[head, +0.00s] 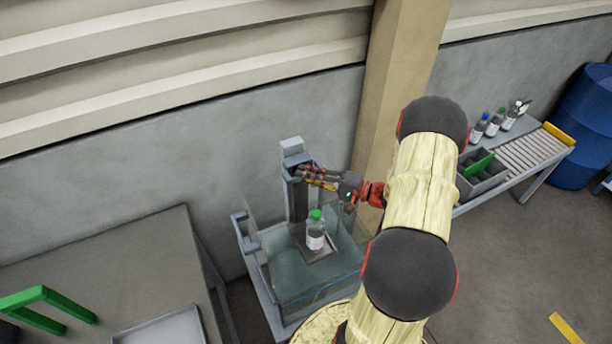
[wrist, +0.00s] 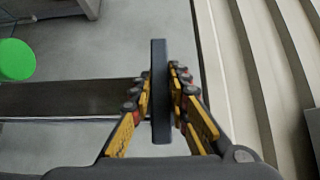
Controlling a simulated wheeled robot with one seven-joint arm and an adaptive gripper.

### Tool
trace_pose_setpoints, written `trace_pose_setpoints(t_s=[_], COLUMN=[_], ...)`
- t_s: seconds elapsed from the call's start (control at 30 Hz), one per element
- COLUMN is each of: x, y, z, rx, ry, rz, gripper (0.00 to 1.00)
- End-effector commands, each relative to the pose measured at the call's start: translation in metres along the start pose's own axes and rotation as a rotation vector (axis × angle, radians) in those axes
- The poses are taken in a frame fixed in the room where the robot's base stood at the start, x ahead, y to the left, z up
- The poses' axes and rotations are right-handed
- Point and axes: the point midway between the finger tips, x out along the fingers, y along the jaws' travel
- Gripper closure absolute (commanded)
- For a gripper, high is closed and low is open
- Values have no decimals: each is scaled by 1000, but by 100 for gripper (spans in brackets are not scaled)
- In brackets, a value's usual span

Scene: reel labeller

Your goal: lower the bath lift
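The bath (head: 285,283) is a clear-walled tank of water with a grey frame. Its lift has an upright grey column (head: 298,207) at the back and a small platform (head: 322,256). A clear bottle (head: 315,236) with a white label and green cap stands upright on the platform; whether the platform touches the water is unclear. My gripper (head: 301,173) is at the top of the column. In the wrist view, its yellow and red fingers (wrist: 161,80) close on both sides of a dark flat handle (wrist: 160,120). The green cap (wrist: 16,60) shows at left.
A table (head: 110,275) with a green frame (head: 45,300) and pale tray (head: 165,330) stands at left. At right, a bench holds bottles (head: 495,122), a divided crate (head: 482,178) and a roller strip (head: 530,150). A pillar (head: 395,70) stands behind my arm.

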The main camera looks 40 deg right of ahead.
Motion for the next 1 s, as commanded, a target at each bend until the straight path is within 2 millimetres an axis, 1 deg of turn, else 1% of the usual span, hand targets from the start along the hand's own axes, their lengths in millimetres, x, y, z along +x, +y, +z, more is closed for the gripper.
trace_pose_setpoints(t_s=[0.03, 0.27, 0.87, 1.0], x=[0, 0, 0, 0], y=[0, 0, 0, 5], z=[0, 0, 0, 0], rx=[0, 0, -1, -1], ry=[0, 0, 0, 0], rz=[0, 0, 0, 0], gripper=[87, 100, 100, 100])
